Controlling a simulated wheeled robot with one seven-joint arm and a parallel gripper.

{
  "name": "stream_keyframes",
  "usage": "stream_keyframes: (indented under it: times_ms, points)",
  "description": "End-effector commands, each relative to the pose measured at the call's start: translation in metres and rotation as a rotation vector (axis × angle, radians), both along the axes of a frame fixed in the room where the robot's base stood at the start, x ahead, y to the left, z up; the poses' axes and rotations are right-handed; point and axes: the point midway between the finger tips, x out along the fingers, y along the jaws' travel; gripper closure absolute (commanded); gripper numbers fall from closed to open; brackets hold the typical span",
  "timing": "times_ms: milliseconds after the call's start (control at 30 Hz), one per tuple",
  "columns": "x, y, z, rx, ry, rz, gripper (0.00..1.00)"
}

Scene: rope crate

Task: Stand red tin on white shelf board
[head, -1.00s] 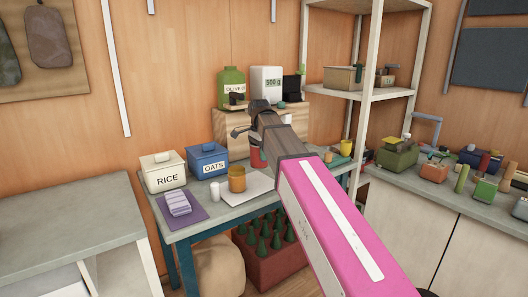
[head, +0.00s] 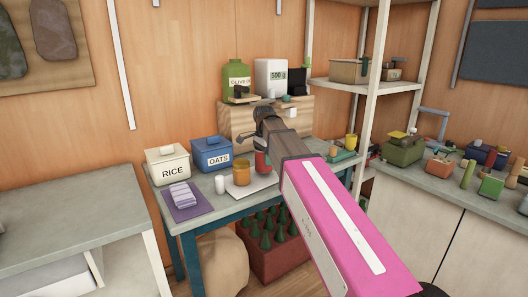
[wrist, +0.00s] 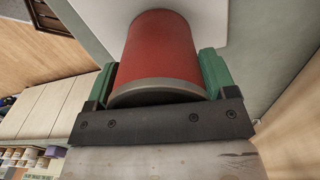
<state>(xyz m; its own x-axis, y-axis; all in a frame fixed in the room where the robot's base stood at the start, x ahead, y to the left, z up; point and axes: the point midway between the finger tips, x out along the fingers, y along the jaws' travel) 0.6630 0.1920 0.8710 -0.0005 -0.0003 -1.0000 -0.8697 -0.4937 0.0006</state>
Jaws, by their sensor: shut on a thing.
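The red tin (wrist: 160,45) is between the green fingers of my gripper (wrist: 158,80), which is shut on it. In the head view the red tin (head: 262,163) shows just left of my arm, which hides part of it and the fingers. The white shelf board (head: 262,184) lies on the blue-legged table, below the tin. The board also shows behind the tin in the wrist view (wrist: 226,18). The tin looks upright and low over the board. I cannot tell whether its base touches it.
An amber jar (head: 241,173) stands just left of the tin, with a small white pot (head: 219,184) beside it. The rice box (head: 167,167) and oats box (head: 212,157) are farther left.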

Motion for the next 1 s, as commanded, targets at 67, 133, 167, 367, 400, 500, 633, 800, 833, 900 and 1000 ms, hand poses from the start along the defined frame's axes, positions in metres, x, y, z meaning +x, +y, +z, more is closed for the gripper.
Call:
stream_keyframes:
  times_ms: [67,133,167,367,400,500,633,800,833,900,1000]
  points:
    - [0.000,0.000,-0.005,0.000,0.000,0.000,0.59]
    - [0.000,0.000,-0.008,0.000,-0.001,0.000,0.59]
    - [0.000,0.000,-0.009,0.000,-0.001,0.000,0.59]
    - [0.000,0.000,-0.010,0.000,-0.001,0.000,0.59]
    - [0.000,0.000,-0.010,0.000,-0.001,0.000,0.59]
    - [0.000,0.000,-0.010,0.000,-0.001,0.000,0.59]
    - [0.000,0.000,-0.010,0.000,-0.001,0.000,0.59]
    - [0.000,0.000,-0.012,0.000,-0.001,0.000,0.59]
    - [0.000,0.000,-0.013,0.000,-0.001,0.000,0.59]
    - [0.000,0.000,-0.013,0.000,-0.001,0.000,0.59]
    - [0.000,0.000,-0.015,0.000,-0.001,0.000,0.59]
